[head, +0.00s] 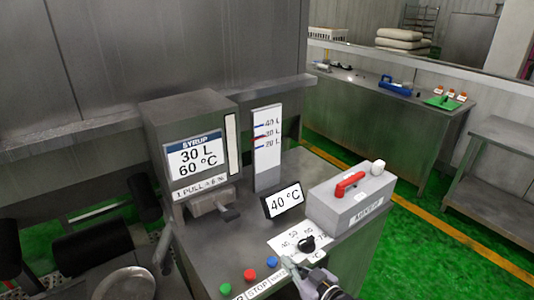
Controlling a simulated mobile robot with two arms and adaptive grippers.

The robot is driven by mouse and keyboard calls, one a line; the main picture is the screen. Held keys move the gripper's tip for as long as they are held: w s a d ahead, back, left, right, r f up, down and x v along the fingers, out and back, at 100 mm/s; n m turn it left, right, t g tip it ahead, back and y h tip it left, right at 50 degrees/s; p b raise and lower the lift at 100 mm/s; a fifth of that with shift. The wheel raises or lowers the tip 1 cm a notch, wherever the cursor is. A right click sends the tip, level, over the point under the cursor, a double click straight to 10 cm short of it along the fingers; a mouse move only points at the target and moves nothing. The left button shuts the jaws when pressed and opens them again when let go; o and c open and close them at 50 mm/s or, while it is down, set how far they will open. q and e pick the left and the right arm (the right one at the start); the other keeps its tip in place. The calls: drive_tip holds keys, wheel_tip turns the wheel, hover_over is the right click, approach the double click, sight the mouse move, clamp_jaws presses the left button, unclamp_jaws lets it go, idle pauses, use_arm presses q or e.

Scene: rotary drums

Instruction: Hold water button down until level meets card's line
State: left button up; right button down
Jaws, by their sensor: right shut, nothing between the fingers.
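A blue button (271,262) sits on the front of the steel console, in a row with a red button (249,274) and a green button (225,289). The label under the blue one is too small to read surely. My right gripper (291,266) is shut and empty, its tips just right of the blue button; contact cannot be told. The card (196,159) reads SYRUP, 30 L, 60 °C. A white level gauge (267,150) is marked 40, 30 and 20 L, with a red mark near 30 L. The water level is not clear. My left gripper is not in view.
A display (283,202) reads 40 °C. A black knob (306,243) on a dial plate is close behind my right gripper. A grey box (351,199) with a red handle stands to the right. A far bench (390,99) lies beyond green floor.

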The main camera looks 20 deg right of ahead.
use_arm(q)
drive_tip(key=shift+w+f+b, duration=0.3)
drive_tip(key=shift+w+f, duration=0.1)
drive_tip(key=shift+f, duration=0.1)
use_arm(e)
drive_tip(key=v, duration=0.4)
drive_tip(key=shift+d+r, duration=0.1)
drive_tip(key=shift+d, duration=0.05)
drive_tip(key=shift+w, duration=0.1)
